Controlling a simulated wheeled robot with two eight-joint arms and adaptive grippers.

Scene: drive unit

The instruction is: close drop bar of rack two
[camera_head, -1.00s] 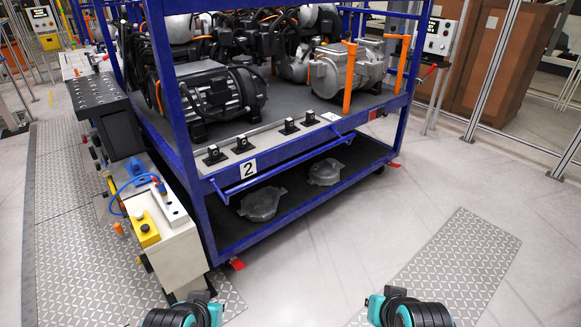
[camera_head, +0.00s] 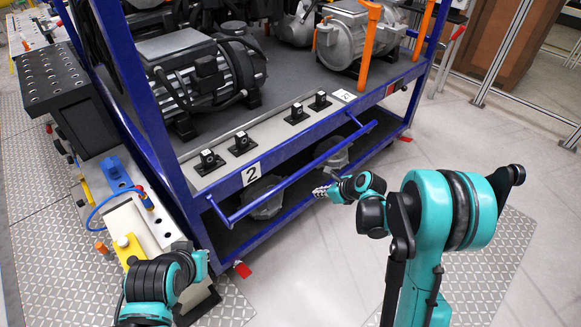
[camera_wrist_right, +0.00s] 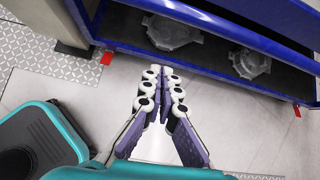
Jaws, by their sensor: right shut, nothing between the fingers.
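Rack two is the blue rack with the number 2 label (camera_head: 250,174) on its front beam. Its blue drop bar (camera_head: 290,173) sticks out in front of and below that beam, held by short arms at both ends. My right gripper (camera_head: 320,192) is shut and empty, in front of the rack just below and to the right of the bar's middle, apart from it. In the right wrist view its fingers (camera_wrist_right: 163,78) are together, pointing at the lower shelf. My left arm (camera_head: 160,285) shows at the bottom left; its gripper is out of view.
Motors (camera_head: 200,80) stand on the upper deck behind black blocks (camera_head: 240,144). A cream unit (camera_head: 140,225) stands close to the rack's left. The floor at right is clear.

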